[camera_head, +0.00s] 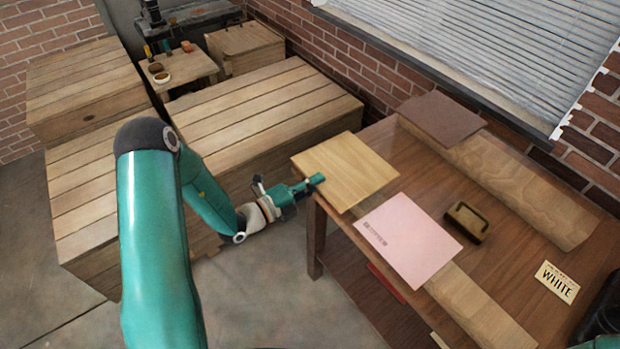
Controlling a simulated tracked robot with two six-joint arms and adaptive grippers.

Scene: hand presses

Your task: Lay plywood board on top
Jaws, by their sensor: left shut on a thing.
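The plywood board (350,165), a thin pale square sheet, is at the left end of the brown table (545,235), partly out past its edge. My left gripper (316,181) is shut on the board's near-left edge, with the arm coming in from the left. I cannot tell whether the board rests on the table or is held just above it. A pink sheet (410,240) with small dark print lies to its right, close to the board's near corner.
A brown block with a handle (466,222), a dark brown board (441,119), long wooden slabs (520,185) and a "WHITE" card (557,282) are on the table. A black object (603,308) is cut off at right. Wooden crates (265,110) stand behind my left arm.

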